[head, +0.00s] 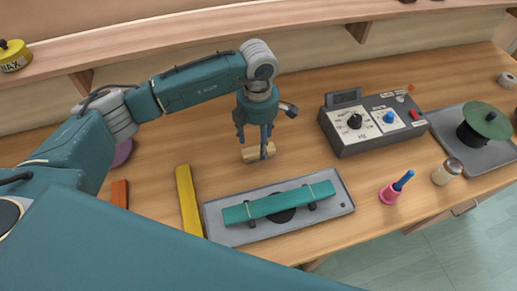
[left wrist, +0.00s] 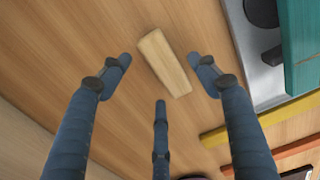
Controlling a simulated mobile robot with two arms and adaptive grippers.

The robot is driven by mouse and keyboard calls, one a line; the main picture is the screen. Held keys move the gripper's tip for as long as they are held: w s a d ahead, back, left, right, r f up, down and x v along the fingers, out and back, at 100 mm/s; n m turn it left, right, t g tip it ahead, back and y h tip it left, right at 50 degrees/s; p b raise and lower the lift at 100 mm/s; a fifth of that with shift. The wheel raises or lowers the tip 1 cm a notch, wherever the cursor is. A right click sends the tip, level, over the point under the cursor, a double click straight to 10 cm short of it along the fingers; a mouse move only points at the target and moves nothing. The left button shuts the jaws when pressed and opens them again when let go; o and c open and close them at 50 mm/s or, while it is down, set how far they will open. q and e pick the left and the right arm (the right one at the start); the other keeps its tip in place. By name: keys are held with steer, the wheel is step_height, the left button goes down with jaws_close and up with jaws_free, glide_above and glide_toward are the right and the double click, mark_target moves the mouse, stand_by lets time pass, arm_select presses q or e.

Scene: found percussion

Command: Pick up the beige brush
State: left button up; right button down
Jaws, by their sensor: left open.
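The beige brush (head: 249,155) looks like a small plain block lying on the wooden worktop. My left gripper (head: 256,136) points down right over it, and one finger hides part of the brush in the head view. In the left wrist view the brush (left wrist: 164,63) lies between the tips of the two outer fingers, with a gap on each side. The third finger stands below it in that picture. My left gripper (left wrist: 159,68) is open and empty. The fingertips' exact height above the worktop is hard to tell. My right gripper is not in view.
A grey tray (head: 341,204) with a teal bar stands in front, beside a yellow bar (head: 188,201) and an orange block (head: 119,193). A control box (head: 372,122) stands right of the gripper.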

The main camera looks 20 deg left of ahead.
mark_target(258, 146)
arm_select(q)
steer(key=f, duration=0.1)
steer(key=f+p, duration=0.1)
steer(key=f, duration=0.1)
steer(key=shift+s+f, duration=0.2)
steer(key=shift+f, duration=0.1)
steer(key=shift+w+f, duration=0.1)
steer(key=c, duration=1.3)
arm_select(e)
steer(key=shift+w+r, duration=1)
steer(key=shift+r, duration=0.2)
